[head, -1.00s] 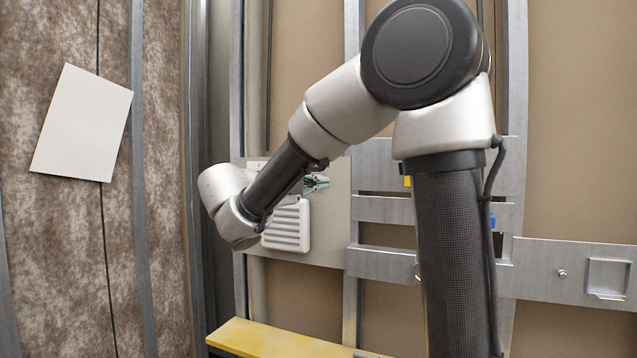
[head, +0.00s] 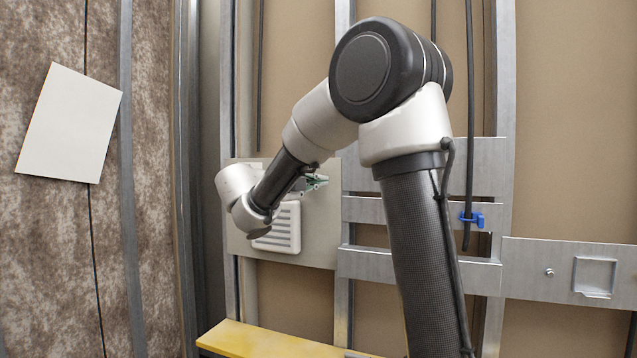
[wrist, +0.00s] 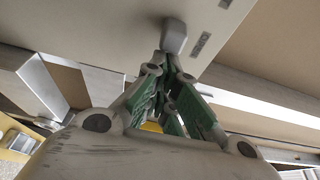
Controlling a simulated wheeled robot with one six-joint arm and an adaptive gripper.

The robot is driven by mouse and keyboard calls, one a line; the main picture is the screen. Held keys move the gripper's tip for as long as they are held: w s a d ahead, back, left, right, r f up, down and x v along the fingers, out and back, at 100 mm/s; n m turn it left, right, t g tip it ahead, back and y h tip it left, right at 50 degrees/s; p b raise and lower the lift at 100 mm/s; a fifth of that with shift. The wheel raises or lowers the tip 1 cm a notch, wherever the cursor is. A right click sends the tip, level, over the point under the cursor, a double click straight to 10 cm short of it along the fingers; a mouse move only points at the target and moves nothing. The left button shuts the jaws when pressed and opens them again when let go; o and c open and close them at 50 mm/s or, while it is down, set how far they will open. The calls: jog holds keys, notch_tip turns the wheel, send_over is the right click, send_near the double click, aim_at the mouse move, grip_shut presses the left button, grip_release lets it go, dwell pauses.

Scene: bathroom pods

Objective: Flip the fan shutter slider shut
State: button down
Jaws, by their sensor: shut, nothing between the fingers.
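The fan shutter's white louvred grille (head: 288,228) sits on a pale panel (head: 318,240) on the back wall, partly hidden behind my wrist. In the wrist view a grey slider knob (wrist: 174,37) stands out from the pale panel (wrist: 110,22), with two small dark marks on the panel beside it. My gripper (wrist: 166,62) has green-sided fingers that come together at the tips, shut and empty. The fingertips are right at the knob; I cannot tell whether they touch it. In the head view my gripper (head: 316,183) is just above and right of the grille.
A yellow board (head: 260,340) lies below the panel. Metal rails (head: 420,268) run to the right, with a blue clip (head: 474,219) on a dark pipe and a square plate (head: 594,277). A white sheet (head: 68,122) hangs on the left wall.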

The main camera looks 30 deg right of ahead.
jog(key=shift+w+a, duration=0.9)
jog(key=shift+w, duration=0.2)
jog(key=shift+w+a, duration=0.85)
jog(key=shift+w, duration=0.2)
